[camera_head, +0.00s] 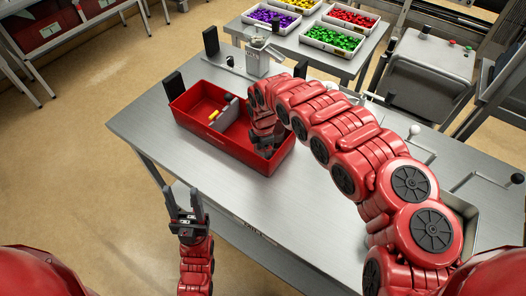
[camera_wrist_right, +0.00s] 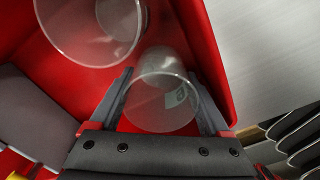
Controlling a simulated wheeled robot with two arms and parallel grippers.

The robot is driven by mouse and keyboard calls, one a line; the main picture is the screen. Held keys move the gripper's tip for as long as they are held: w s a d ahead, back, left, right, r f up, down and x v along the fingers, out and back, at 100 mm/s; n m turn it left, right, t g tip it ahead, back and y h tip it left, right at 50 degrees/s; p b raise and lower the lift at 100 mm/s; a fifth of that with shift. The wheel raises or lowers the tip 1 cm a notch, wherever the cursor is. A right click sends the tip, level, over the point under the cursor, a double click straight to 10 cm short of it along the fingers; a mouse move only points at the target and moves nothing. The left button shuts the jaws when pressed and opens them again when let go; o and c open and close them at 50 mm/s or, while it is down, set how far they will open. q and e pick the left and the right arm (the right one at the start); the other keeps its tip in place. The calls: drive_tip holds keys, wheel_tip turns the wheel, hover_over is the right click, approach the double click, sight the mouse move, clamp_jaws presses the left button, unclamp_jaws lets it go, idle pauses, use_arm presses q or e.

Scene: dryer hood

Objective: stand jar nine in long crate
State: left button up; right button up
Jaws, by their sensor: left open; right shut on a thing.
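The long crate (camera_head: 213,143) is a red open box on the steel table, and its red walls fill much of the right wrist view (camera_wrist_right: 212,50). My right gripper (camera_head: 266,148) reaches down into the crate's right part. In the right wrist view my right gripper (camera_wrist_right: 160,78) is shut on a clear glass jar (camera_wrist_right: 163,100) with a small greenish label; its number is not readable. The jar is inside the crate walls; whether it touches the floor I cannot tell. My left gripper (camera_head: 183,200) is open and empty, in front of the table's near edge.
More clear glass (camera_wrist_right: 85,30) stands beside the held jar. A grey divider (camera_head: 226,117) and small yellow pieces (camera_head: 213,116) are in the crate's left part. Trays of coloured pieces (camera_head: 331,40) stand on a table behind. Bare tabletop (camera_head: 165,130) lies left of the crate.

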drive_tip(key=o, duration=1.1)
drive_tip(key=shift+f, duration=0.15)
drive_tip(key=shift+c, duration=0.2)
drive_tip(key=shift+r, duration=0.55)
wheel_tip(320, 180, up, 10)
drive_tip(key=shift+w+f+b, duration=0.1)
drive_tip(key=shift+f+b, duration=0.15)
drive_tip(key=shift+b, duration=0.45)
drive_tip(key=shift+r, duration=0.85)
drive_tip(key=shift+r, duration=0.15)
